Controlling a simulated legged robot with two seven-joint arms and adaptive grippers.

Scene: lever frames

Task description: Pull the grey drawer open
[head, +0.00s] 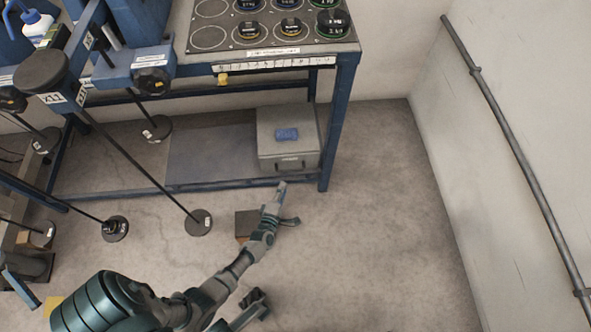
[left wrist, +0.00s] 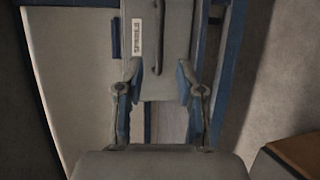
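The grey drawer unit (head: 288,155) stands on the low shelf under the blue bench in the head view, with a dark handle on its front. In the left wrist view the grey drawer front (left wrist: 172,82) fills the middle, with a dark bar handle (left wrist: 158,42) and a white label (left wrist: 137,37). My left gripper (head: 291,203) is open in front of the drawer unit. In the wrist view its spread fingers (left wrist: 155,80) flank the handle's line, with nothing held; contact cannot be told. My right gripper (head: 253,302) shows only partly at the bottom.
A brown box (head: 246,224) sits on the floor beside my left gripper. A bench leg (head: 331,130) stands right of the drawer unit. Discs on rods (head: 198,222) stand at left. The floor at right is clear up to the wall with a pipe (head: 520,160).

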